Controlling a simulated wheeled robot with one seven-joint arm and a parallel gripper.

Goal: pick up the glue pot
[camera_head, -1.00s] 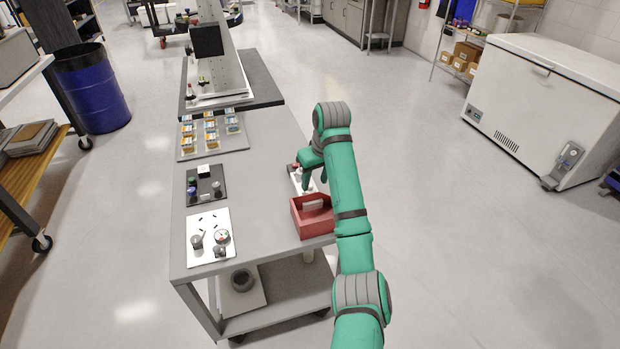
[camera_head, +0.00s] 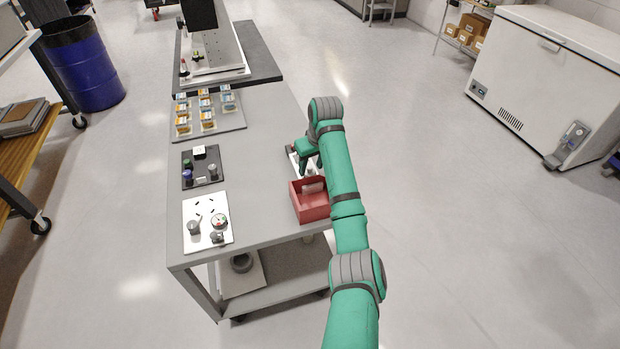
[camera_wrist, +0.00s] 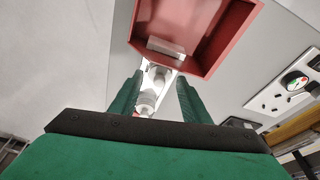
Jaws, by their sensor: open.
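A small pale pot or bottle (camera_wrist: 148,98), apparently the glue pot, shows between the fingers in the wrist view. Its shiny body stands on a white tray or plate. My gripper (camera_wrist: 159,78) is open, with one green finger on each side of it. I cannot tell whether either finger touches it. In the head view my gripper (camera_head: 309,168) points down over the white tray (camera_head: 294,158) at the table's right edge, and my arm and gripper hide most of what is there.
To the left on the grey table (camera_head: 258,190) lie a white panel (camera_head: 207,238), a dark tray (camera_head: 203,180) and a board of small boxes (camera_head: 235,122). The table's middle is clear.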

